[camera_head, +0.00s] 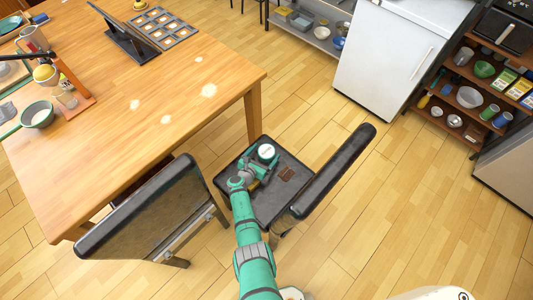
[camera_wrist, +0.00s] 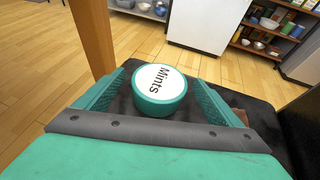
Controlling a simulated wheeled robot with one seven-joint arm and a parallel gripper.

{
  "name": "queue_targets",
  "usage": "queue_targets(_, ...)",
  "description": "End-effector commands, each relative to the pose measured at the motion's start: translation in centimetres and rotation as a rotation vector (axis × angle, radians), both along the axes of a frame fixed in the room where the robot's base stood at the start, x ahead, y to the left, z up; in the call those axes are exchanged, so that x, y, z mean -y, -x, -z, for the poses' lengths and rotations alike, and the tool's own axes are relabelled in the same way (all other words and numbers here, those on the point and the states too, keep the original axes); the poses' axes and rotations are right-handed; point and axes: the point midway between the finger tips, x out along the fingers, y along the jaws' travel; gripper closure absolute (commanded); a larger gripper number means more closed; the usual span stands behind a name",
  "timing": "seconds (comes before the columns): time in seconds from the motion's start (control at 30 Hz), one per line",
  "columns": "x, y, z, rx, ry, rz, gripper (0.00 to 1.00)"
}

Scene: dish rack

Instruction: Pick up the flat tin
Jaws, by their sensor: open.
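The flat tin (camera_head: 266,152) is round and green with a white lid. In the wrist view the tin (camera_wrist: 160,86) shows the word "Mints" on its lid. It sits on the dark seat (camera_head: 265,207) of a chair, near the seat's far edge. My gripper (camera_head: 255,163) is just in front of the tin in the head view. In the wrist view my gripper (camera_wrist: 160,78) is open, with one green finger on each side of the tin. Gaps show between tin and fingers at this angle; I cannot tell the exact depth.
A small brown item (camera_head: 286,173) lies on the seat right of the tin. The chair's dark backrest (camera_head: 333,172) rises at the right. Another chair (camera_head: 145,212) stands at the left. The wooden table (camera_head: 150,100) has its edge and leg close by. Open floor lies beyond.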

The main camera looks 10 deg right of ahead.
Motion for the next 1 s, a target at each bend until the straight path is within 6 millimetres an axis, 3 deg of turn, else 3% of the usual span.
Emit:
queue_targets(0.1,0.0,0.0,0.0,0.0,0.0,0.0,0.14)
queue_targets(0.3,0.0,0.0,0.0,0.0,0.0,0.0,0.6)
queue_targets(0.73,0.0,0.0,-0.4,0.001,-0.001,0.001,0.6)
queue_targets(1.0,0.0,0.0,-2.6,0.004,-0.001,0.0,0.6)
